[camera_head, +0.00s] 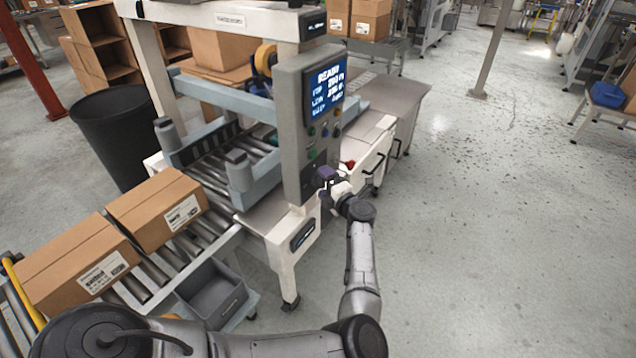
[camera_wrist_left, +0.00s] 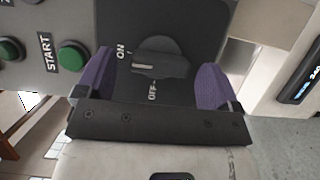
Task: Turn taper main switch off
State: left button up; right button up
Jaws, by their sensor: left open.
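The taper main switch (camera_wrist_left: 160,60) is a dark rotary knob on a dark plate, with ON and OFF labels, in the left wrist view. Its bar handle lies across the picture, with its marked end toward the ON label. My left gripper (camera_wrist_left: 155,64) is open, with one purple fingertip on each side of the knob, apart from it. My right gripper is not in view.
A green button (camera_wrist_left: 72,56) marked START sits beside the switch plate. The panel's screen (camera_head: 325,88) reads READY. A red knob (camera_head: 348,163) is just right of the gripper. Cartons (camera_head: 158,208) stand on the roller conveyor (camera_head: 205,232).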

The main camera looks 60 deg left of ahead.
pick_arm(q)
jog(key=shift+a, duration=0.6)
jog(key=shift+c, duration=0.5)
